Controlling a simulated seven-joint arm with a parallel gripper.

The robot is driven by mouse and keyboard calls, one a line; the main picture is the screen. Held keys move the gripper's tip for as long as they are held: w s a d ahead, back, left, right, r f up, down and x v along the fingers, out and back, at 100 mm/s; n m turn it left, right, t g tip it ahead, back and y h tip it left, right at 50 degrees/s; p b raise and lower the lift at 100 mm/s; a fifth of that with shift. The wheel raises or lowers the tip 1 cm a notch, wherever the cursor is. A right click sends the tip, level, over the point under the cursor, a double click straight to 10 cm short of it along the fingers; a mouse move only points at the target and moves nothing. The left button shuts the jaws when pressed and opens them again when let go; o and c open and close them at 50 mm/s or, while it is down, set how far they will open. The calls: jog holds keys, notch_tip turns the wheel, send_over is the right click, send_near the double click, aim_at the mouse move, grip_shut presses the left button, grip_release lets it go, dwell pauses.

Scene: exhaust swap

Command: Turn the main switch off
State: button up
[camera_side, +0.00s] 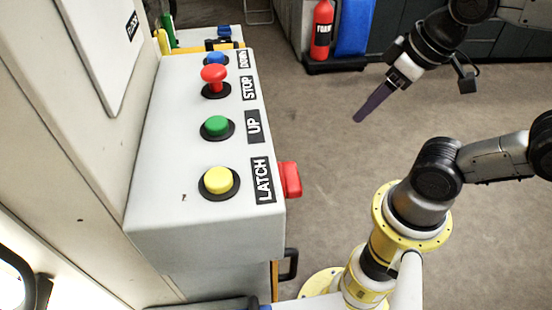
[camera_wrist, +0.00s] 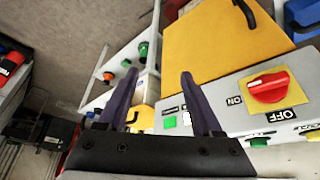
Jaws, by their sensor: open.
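The main switch (camera_wrist: 268,86) is a red rotary knob on a yellow plate, at the right of the wrist view. ON and OFF labels sit on the light panel beside it. Its handle lies roughly across the picture; I cannot tell which label it points to. In the side view, a red part on the right face of the grey control box (camera_side: 290,179) looks like the same knob, seen edge-on. My gripper (camera_side: 358,120) is in the air to the upper right of it, clearly apart. Its two purple fingers are spread and empty in the wrist view (camera_wrist: 160,74).
The box top (camera_side: 160,150) carries a yellow LATCH button (camera_side: 218,181), a green UP button (camera_side: 216,126), a red STOP mushroom button (camera_side: 214,75) and a blue DOWN button (camera_side: 216,58). A fire extinguisher (camera_side: 322,30) stands behind. Open floor lies between box and gripper.

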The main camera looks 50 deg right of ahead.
jog(key=o, duration=0.4)
jog(key=shift+n+g, duration=0.5)
jog(key=shift+n, duration=0.1)
jog(key=r, duration=0.1)
jog(key=a+r, duration=0.1)
jog(key=r, duration=0.1)
jog(key=w+r, duration=0.1)
jog(key=shift+a+r, duration=0.2)
jog(key=shift+a, duration=0.1)
jog(key=shift+o, duration=0.2)
notch_tip(320, 180, up, 6)
jog(key=n+g, duration=0.4)
jog(key=n, duration=0.4)
send_over(294, 176)
notch_tip(294, 176, down, 13)
jog(key=shift+w+f, duration=0.1)
jog(key=c, duration=1.2)
